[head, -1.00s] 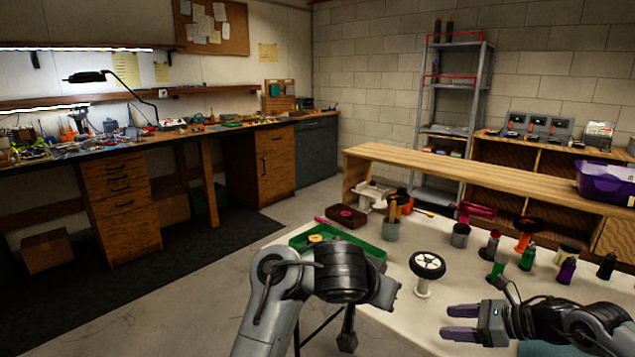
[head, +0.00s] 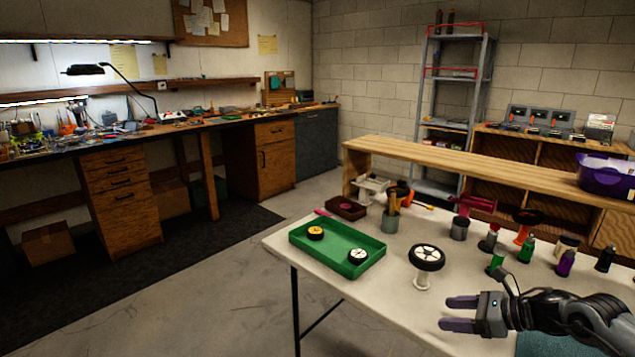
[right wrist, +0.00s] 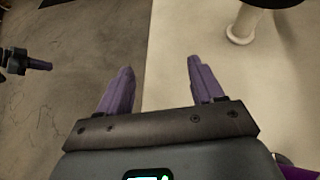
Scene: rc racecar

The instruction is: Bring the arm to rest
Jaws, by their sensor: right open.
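My right gripper (head: 446,312) is in the head view at the lower right, over the front edge of the white table (head: 330,268). Its two purple fingers are apart with nothing between them; they also show in the right wrist view (right wrist: 160,66). My left arm is not in the head view. At the left of the right wrist view, a small dark gripper with a purple tip (right wrist: 38,65) shows over the floor and looks like my left one. Its jaws are too small to read.
A wheel on a white stand (head: 427,258) stands just beyond my right gripper. A green tray (head: 318,262) holds a yellow-hubbed and a white-hubbed wheel. Several bottles, cups and a brown box (head: 346,209) stand farther back. The floor left of the table is clear.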

